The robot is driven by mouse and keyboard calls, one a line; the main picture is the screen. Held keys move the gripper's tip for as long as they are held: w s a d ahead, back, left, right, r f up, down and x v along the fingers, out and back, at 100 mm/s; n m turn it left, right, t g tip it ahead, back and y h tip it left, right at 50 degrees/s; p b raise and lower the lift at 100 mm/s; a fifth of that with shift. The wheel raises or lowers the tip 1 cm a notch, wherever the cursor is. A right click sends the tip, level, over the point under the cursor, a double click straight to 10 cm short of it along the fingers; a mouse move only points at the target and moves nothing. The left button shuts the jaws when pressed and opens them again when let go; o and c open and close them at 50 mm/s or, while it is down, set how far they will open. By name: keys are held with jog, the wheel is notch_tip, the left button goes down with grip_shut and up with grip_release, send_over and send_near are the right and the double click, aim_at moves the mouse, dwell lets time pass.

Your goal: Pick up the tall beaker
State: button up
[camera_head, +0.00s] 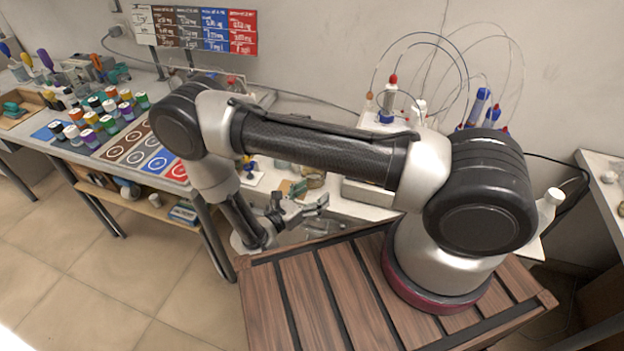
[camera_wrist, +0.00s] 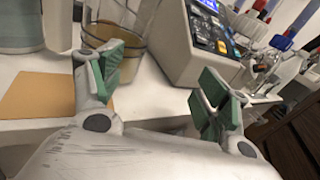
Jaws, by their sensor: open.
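My gripper (camera_wrist: 158,88) is open, its two green-padded fingers spread wide with nothing between them. In the wrist view a clear glass beaker (camera_wrist: 133,46) with a brownish tint stands on the white bench, behind the left finger, which partly hides it. I cannot tell for certain whether it is the tall beaker. In the head view my gripper (camera_head: 298,207) is at the front edge of the white bench. Glassware near it there is small and partly blocked by my arm.
A grey keypad instrument (camera_wrist: 196,45) stands right of the beaker. A tan pad (camera_wrist: 38,97) lies on the bench at left, with a large grey-green cylinder (camera_wrist: 17,25) behind it. Bottles with coloured caps (camera_head: 100,112) crowd the left bench. Tubing and bottles stand behind my arm.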

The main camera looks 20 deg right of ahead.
jog(key=w+a+t, duration=0.1)
jog(key=w+a+t+y, duration=0.1)
jog(key=w+a, duration=0.1)
jog(key=shift+w+a+r+n, duration=0.15)
jog(key=shift+w+a+n, duration=0.15)
jog(key=shift+n, duration=0.1)
jog(key=shift+w+d+t, duration=0.1)
jog(key=shift+w+t, duration=0.25)
jog(key=shift+t, duration=0.05)
jog(key=x, duration=0.7)
jog(key=c, duration=0.9)
